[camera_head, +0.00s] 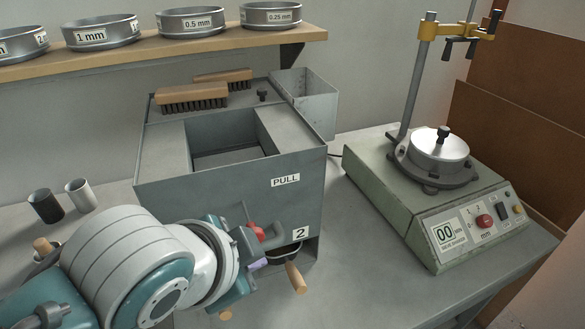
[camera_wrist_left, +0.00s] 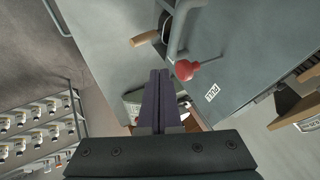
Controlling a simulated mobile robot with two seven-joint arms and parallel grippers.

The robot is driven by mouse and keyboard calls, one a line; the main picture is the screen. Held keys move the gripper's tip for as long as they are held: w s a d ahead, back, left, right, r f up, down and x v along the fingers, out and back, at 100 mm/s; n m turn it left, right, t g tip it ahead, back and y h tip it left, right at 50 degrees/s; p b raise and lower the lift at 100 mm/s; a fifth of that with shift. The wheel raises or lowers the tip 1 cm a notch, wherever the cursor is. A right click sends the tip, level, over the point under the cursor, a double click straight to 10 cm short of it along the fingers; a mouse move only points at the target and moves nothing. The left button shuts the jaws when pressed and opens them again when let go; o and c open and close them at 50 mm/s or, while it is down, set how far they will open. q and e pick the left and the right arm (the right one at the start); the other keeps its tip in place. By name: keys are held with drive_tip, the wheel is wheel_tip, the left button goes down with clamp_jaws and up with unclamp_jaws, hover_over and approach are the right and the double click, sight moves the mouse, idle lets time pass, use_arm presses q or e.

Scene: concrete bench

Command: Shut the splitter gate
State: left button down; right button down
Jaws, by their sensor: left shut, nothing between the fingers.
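The splitter (camera_head: 230,200) is a grey metal box with an open top, a PULL label (camera_head: 285,180) and a "2" label on its front. A red ball knob (camera_head: 258,231) stands out from its lower front; in the wrist view the knob (camera_wrist_left: 186,70) sits on a thin rod from the panel. My left gripper (camera_head: 260,264) is shut and empty, low in front of the splitter. In the wrist view its dark purple fingers (camera_wrist_left: 162,76) lie just left of the knob; whether they touch it I cannot tell. The gate plate is hidden. My right gripper is not in view.
A pan with a wooden handle (camera_head: 296,277) sits under the splitter's front. Brushes (camera_head: 192,96) lie on top of the splitter. A sieve shaker (camera_head: 430,195) stands at right. Two cups (camera_head: 79,194) stand at left. Sieves line the shelf (camera_head: 170,48) behind.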

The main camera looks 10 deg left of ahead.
use_arm(q)
drive_tip(key=shift+w+a, duration=0.4)
drive_tip(key=shift+w, duration=0.25)
drive_tip(key=w+a, duration=0.1)
drive_tip(key=w, duration=0.1)
drive_tip(key=w+a, duration=0.2)
